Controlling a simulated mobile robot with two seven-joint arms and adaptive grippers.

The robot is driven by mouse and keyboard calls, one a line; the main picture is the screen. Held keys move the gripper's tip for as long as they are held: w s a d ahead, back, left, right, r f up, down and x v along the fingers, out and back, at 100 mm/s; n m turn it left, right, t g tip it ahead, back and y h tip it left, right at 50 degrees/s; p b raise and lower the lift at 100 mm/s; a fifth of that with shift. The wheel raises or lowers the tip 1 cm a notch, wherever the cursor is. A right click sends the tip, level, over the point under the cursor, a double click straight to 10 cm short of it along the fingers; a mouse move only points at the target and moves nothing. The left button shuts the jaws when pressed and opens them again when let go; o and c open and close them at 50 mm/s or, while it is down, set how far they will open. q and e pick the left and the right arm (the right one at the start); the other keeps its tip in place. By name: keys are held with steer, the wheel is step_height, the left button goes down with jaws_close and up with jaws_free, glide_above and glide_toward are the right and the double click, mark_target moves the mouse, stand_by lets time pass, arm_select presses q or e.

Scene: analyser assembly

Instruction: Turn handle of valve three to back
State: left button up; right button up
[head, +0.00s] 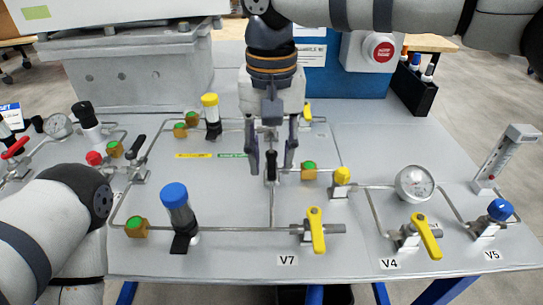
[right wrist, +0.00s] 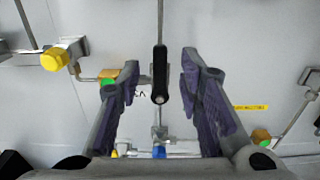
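The valve three handle is a black lever (head: 271,172) in the middle of the panel in the head view. One finger is on each side of the lever, with a visible gap on both sides. The valve body is partly hidden by the gripper. My left gripper is outside the views; only my left arm shows.
A yellow knob (head: 342,175) and a green-topped fitting (head: 309,172) sit close right of the right gripper. A blue-capped cylinder (head: 178,208) stands front left. Yellow levers (head: 316,230) and a gauge (head: 414,183) are at the right. Thin pipes cross the panel.

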steer(key=shift+f, duration=0.65)
jaws_close()
steer(key=shift+r, duration=0.1)
